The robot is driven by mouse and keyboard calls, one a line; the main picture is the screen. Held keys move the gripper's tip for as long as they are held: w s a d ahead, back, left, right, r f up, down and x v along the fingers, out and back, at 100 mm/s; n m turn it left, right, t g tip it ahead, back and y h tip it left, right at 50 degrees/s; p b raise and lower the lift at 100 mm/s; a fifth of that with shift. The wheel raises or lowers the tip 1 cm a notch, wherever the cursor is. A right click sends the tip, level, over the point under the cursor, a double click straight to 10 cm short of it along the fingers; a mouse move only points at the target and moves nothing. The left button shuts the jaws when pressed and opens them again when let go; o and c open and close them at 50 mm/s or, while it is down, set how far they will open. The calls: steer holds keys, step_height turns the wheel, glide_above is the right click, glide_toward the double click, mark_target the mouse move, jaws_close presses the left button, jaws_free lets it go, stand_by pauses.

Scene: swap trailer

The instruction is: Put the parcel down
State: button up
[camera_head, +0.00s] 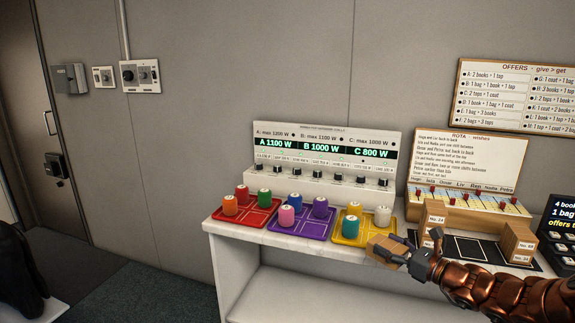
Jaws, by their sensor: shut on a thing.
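My gripper (411,255) is shut on a small brown cardboard parcel (383,251). The parcel is at the counter's front, by the right corner of the yellow tray (344,236). I cannot tell whether it touches the counter or is held above it. To its right is a black mat with white-outlined bays (468,250). Brown boxes (434,214) labelled with numbers are stacked at the mat's left end. Another brown box pile (516,243) stands at its right end. My arm comes in from the lower right and hides the mat's front part.
A red tray (262,217) and a purple tray (316,229) with coloured canisters stand on the white counter (240,231). Behind them is a panel with knobs and green readouts (325,146). A pegged rota board (465,200) stands behind the mat. A dark screen (558,235) is at far right.

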steer(key=s+a+f+n+g+y, duration=0.3)
steer(key=a, duration=0.6)
step_height(320, 180, up, 5)
steer(key=p, duration=1.2)
steer(key=shift+f, duration=0.15)
steer(key=shift+d, duration=0.1)
